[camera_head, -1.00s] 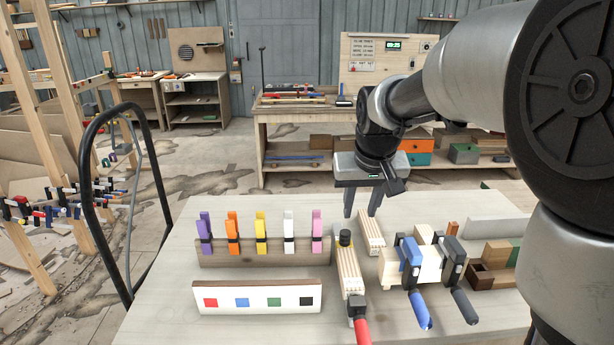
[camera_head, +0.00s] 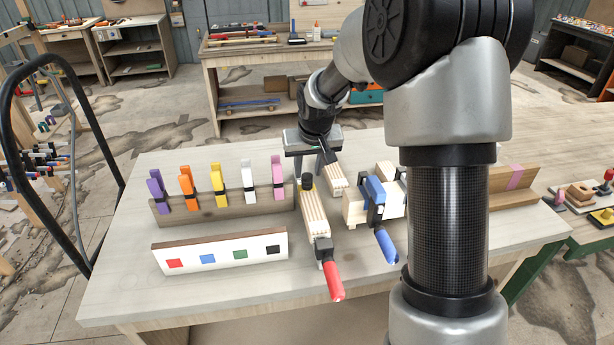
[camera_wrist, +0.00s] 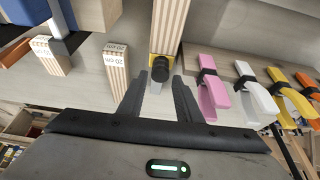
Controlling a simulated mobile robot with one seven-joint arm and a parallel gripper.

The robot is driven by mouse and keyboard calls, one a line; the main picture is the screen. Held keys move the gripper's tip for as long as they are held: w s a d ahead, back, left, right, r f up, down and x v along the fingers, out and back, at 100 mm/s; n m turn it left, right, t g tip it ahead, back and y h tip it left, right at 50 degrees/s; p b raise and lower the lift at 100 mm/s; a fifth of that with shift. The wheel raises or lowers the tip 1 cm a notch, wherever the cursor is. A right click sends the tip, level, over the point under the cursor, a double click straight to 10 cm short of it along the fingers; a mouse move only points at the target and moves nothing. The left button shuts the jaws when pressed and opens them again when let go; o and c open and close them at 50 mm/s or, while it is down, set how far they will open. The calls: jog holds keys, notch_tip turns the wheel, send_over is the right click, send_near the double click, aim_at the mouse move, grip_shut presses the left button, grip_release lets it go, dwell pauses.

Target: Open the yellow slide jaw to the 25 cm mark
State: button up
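The red-handled bar clamp (camera_head: 331,280) lies on the workbench with pale wood strips (camera_head: 314,218) along it. Its yellow slide jaw (camera_wrist: 161,57), with a black knob (camera_wrist: 160,70), is at the far end; the head view shows that knob (camera_head: 308,183) too, beneath my gripper. My gripper (camera_wrist: 158,80) is open. In the wrist view its two fingers point at the jaw, with the knob just beyond and between the tips. I see no contact. Two wooden blocks with cm labels, one (camera_wrist: 116,68) and another (camera_wrist: 50,55), stand left in the wrist view.
Several coloured spring clamps, one pink (camera_head: 277,178), sit on a wooden rail (camera_head: 225,208) left of the bar clamp. A white board with coloured squares (camera_head: 220,250) is in front. A blue-handled clamp (camera_head: 386,246) on wood blocks is close right.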

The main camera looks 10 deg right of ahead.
aim_at(307, 176)
jog(key=shift+x, duration=2.15)
jog(key=shift+c, duration=0.5)
grip_shut()
